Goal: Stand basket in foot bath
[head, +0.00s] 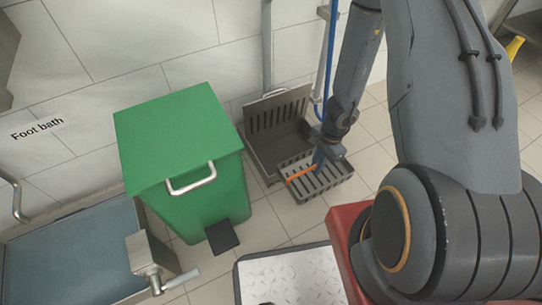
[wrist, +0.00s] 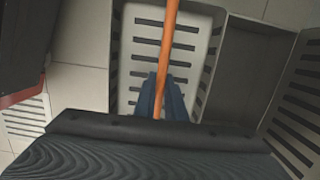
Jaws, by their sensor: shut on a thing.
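The basket (head: 330,185) is grey and slotted, with an orange bar handle (head: 298,174). It is upright at or just above the floor, beside a grey slotted box; I cannot tell if it touches the floor. My gripper (head: 319,161) is above the basket with its blue fingers shut on the handle. In the wrist view, the fingers (wrist: 160,98) close around the orange handle (wrist: 168,45), and the slotted basket (wrist: 198,45) lies below. The foot bath (head: 75,255) is a metal basin with a blue-grey inside at the lower left, under a wall label.
A green pedal bin (head: 185,150) stands between the foot bath and the basket. The grey box (head: 275,135) with its slotted lid raised is against the wall. A metal tap-like fitting (head: 150,262) is at the bath's right edge. A treaded platform (head: 290,278) is in front.

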